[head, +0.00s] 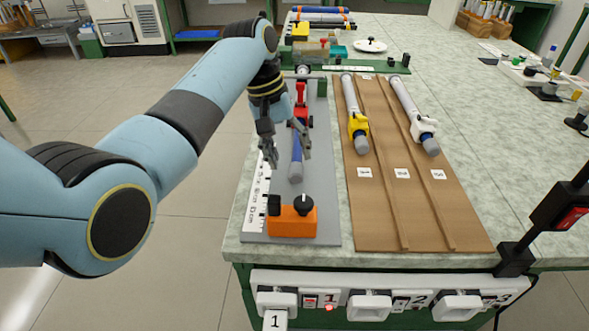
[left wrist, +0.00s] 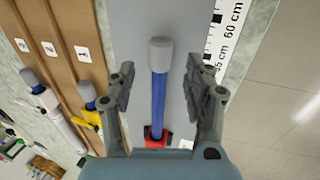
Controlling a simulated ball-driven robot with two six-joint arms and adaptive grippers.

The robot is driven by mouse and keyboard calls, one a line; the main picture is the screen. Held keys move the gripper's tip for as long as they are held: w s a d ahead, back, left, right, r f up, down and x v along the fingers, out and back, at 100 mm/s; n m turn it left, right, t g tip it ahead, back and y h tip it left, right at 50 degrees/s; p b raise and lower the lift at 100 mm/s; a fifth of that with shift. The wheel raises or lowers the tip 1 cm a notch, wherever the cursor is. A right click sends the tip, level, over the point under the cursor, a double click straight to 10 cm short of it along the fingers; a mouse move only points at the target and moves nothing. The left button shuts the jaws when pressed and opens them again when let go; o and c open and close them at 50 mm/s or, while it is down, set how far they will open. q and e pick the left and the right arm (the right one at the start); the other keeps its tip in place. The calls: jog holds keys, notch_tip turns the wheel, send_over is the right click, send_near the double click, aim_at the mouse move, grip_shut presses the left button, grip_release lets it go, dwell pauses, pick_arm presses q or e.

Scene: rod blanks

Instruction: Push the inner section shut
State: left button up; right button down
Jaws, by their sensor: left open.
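A telescopic rod lies on the grey plate (head: 325,200) along the ruler. Its blue inner section (head: 297,148) sticks out toward the near side and ends in a grey cap (head: 296,173). A red clamp (head: 301,103) sits on the rod farther back. My left gripper (head: 288,158) is open with its fingers on either side of the blue section. In the left wrist view the blue section (left wrist: 159,100) runs between the fingers without visible contact, and the grey cap (left wrist: 160,50) lies past the fingertips. My right gripper is not in view.
An orange block (head: 292,222) with black knobs stands at the plate's near end. Right of the plate, a brown board (head: 385,215) holds rods with a yellow clamp (head: 358,124) and a white clamp (head: 424,126). A black stand (head: 515,258) is at the right table edge.

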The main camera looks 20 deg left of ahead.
aim_at(294, 168)
pick_arm(q)
jog(key=shift+b+x, duration=0.4)
jog(key=shift+x, duration=1.9)
jog(key=shift+c, duration=0.4)
grip_shut()
